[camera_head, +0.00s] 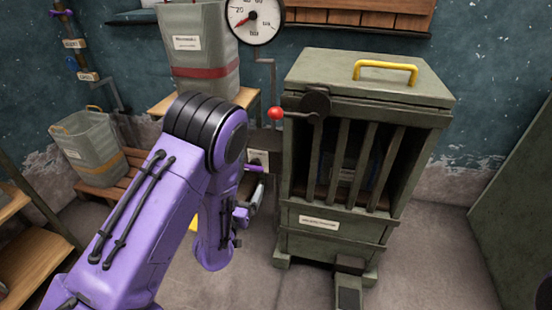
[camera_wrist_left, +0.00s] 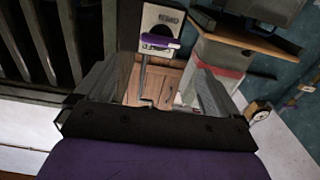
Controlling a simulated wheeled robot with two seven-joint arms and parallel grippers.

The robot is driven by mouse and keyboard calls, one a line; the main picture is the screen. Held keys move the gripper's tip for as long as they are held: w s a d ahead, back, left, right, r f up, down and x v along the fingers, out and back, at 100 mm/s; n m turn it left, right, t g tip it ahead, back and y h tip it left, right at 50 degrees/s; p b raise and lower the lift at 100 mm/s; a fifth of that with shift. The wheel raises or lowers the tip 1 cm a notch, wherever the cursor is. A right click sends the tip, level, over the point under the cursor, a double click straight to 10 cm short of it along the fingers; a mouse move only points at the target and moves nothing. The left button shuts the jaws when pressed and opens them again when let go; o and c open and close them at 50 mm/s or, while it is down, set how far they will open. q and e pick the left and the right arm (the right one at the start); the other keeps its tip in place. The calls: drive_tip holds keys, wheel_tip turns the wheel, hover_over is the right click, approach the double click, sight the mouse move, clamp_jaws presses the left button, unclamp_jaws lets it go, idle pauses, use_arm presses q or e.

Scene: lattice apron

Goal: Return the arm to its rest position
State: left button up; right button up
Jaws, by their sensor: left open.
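My left arm (camera_head: 135,230) is purple with black joints and reaches in from the left in the head view. Its gripper (camera_head: 249,205) is in front of the left side of the green barred cabinet (camera_head: 305,245), partly hidden by my wrist. In the left wrist view the two grey fingers (camera_wrist_left: 155,95) are spread apart with nothing between them. Beyond them is a small labelled wall box (camera_wrist_left: 162,18) with a purple handle (camera_wrist_left: 158,42). The fingers look apart from it. My right gripper is not in view.
The cabinet has a yellow top handle (camera_head: 385,67) and a red-knobbed lever (camera_head: 276,113). A large grey bin (camera_head: 198,55) stands on a wooden stand, and a smaller bin (camera_head: 90,143) on a slatted bench (camera_head: 105,180). A pedal-like part (camera_head: 348,292) juts out at the cabinet's foot. Floor (camera_head: 430,260) to the right is clear.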

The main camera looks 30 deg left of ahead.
use_arm(q)
drive_tip(key=shift+f, duration=0.1)
drive_tip(key=s+d+f+n+g, duration=0.25)
drive_tip(key=s+f+g, duration=0.8)
drive_tip(key=f, duration=0.55)
drive_tip(key=s+d+f+n+g+h, duration=0.15)
drive_tip(key=s+f, duration=0.25)
drive_tip(key=s, duration=0.5)
drive_tip(key=s+d+f+g, duration=0.15)
drive_tip(key=s+f, duration=0.25)
drive_tip(key=s, duration=0.5)
wheel_tip(320, 180, up, 15)
drive_tip(key=p, duration=1.5)
drive_tip(key=shift+a+r+g, duration=0.2)
drive_tip(key=shift+a+g, duration=0.15)
drive_tip(key=shift+a, duration=0.1)
drive_tip(key=shift+y, duration=0.25)
